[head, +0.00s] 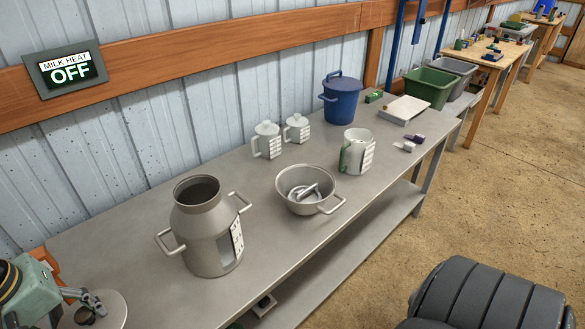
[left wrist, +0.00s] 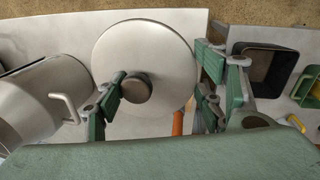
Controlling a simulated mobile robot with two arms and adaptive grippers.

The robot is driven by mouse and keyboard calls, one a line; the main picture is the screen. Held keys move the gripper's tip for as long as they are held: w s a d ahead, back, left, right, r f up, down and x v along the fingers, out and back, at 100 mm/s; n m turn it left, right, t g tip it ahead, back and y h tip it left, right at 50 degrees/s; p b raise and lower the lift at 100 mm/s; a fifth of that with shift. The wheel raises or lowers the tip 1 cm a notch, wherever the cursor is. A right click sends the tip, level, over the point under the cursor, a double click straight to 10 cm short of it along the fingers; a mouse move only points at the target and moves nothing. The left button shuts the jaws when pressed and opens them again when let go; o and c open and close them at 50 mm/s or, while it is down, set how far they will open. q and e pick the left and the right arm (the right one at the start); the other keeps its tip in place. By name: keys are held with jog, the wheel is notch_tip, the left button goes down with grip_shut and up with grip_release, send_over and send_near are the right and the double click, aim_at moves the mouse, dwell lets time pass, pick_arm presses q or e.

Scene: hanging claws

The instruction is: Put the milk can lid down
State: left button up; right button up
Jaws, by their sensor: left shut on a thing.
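The grey metal milk can (head: 206,235) stands upright on the long bench with its mouth open and uncovered. It also shows at the left of the left wrist view (left wrist: 40,90). My left gripper (head: 86,302) is at the near left of the bench, to the left of the can. It is shut on the round grey milk can lid (head: 112,312), at its knob. In the left wrist view the lid (left wrist: 165,45) lies flat side toward the camera, its dark knob beside a green finger. Whether the lid touches the bench cannot be told. My right gripper is not in view.
A two-handled metal bowl (head: 300,200) with a metal piece inside stands right of the can. White jugs (head: 268,142), a large mug (head: 357,152) and a blue lidded pot (head: 341,102) stand farther back. A dark bin (left wrist: 262,75) lies near the gripper. The front bench strip is clear.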

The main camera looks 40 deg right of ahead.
aim_at(117, 312)
pick_arm(q)
jog(key=shift+n, duration=0.3)
jog(key=w+d+f, duration=0.1)
jog(key=d+f, duration=0.1)
jog(key=d+f+b, duration=0.1)
jog(key=d+f, duration=0.1)
jog(key=w+d+f, duration=0.1)
jog(key=d+f, duration=0.1)
jog(key=shift+w+d+f+b, duration=0.2)
jog(key=shift+w+f+b, duration=0.05)
jog(key=shift+w+b, duration=0.05)
jog(key=shift+f, duration=0.1)
notch_tip(117, 312, down, 9)
jog(key=b, duration=0.3)
jog(key=shift+f, duration=0.5)
